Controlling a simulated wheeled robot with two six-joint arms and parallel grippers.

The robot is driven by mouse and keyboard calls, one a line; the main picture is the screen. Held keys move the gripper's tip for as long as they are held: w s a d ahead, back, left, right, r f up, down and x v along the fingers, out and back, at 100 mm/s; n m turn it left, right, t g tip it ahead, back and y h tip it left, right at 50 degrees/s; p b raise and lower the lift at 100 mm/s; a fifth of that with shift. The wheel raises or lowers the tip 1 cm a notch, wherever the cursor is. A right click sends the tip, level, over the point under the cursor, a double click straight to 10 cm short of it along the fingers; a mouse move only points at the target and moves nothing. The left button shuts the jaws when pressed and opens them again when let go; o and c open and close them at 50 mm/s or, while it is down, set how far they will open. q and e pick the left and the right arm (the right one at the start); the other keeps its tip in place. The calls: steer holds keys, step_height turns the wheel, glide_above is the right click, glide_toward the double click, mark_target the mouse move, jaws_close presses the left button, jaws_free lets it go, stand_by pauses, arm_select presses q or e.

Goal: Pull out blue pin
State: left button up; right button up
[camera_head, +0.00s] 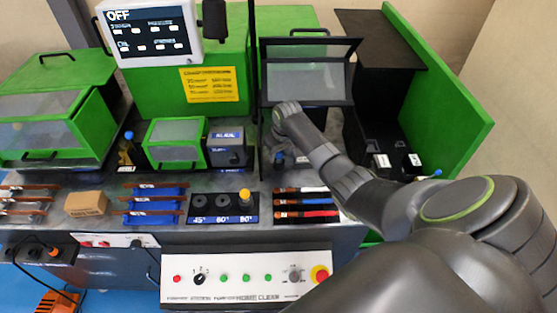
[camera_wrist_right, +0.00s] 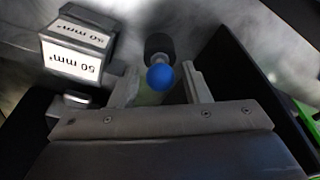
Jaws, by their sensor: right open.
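In the right wrist view a round blue pin head (camera_wrist_right: 160,78) sits on a pale stem against a dark round base. My right gripper (camera_wrist_right: 159,72) is open, with one finger on each side of the pin head. I cannot tell whether either finger touches it. In the head view my right arm reaches over the bench, and its fingers cannot be made out. A blue-topped pin (camera_head: 279,157) shows below the wrist there; I cannot tell if it is the same one. My left gripper is out of view.
A block marked 50 mm² (camera_wrist_right: 75,50) stands left of the pin. A dark panel (camera_wrist_right: 240,75) rises on the right. In the head view a raised clear-windowed cover (camera_head: 308,80) stands behind my wrist. Coloured bars (camera_head: 305,202) and a control panel (camera_head: 245,278) are in front.

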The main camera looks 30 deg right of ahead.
steer(key=shift+r+p, duration=0.1)
steer(key=shift+p, duration=0.3)
steer(key=shift+c, duration=0.3)
jaws_close()
